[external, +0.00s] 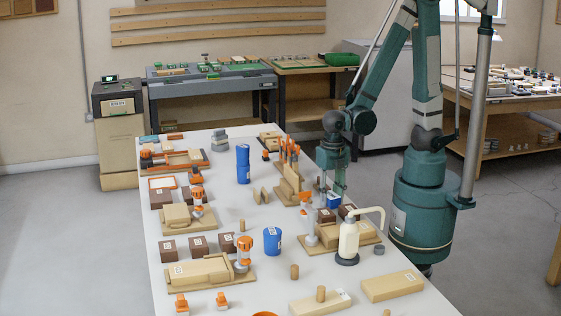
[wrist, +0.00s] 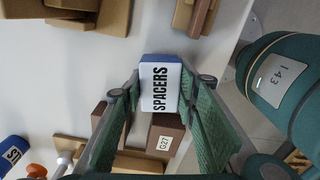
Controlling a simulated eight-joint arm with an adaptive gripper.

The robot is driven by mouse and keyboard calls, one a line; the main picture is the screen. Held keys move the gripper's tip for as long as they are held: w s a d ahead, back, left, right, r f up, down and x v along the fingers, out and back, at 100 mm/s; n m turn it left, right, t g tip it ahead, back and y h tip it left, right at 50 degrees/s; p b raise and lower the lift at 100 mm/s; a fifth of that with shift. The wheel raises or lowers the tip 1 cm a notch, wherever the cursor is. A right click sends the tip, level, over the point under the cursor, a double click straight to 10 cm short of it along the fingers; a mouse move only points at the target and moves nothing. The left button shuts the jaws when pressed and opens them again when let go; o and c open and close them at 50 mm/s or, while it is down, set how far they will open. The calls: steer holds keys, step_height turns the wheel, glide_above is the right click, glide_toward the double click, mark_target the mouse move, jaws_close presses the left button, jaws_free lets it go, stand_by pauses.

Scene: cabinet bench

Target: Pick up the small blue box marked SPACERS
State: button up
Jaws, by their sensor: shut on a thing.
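The small blue box (wrist: 160,86) has a white top marked SPACERS and sits between my gripper's fingertips in the wrist view. My gripper (wrist: 160,95) is shut on it, with one green finger on each side. In the external view the blue box (external: 333,201) shows below my gripper (external: 333,190), close above brown boxes. I cannot tell exactly how high it is off the table.
A brown box marked G27 (wrist: 163,140) is just below the blue box in the wrist view. A cream pump bottle (external: 348,242) stands near. Blue cylinders (external: 272,241) and wooden blocks (external: 393,286) stand on the white table (external: 222,220). My base is at the right.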

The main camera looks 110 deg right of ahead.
mark_target(331, 194)
steer(key=shift+r+p, duration=1.5)
steer(key=shift+r, duration=3.2)
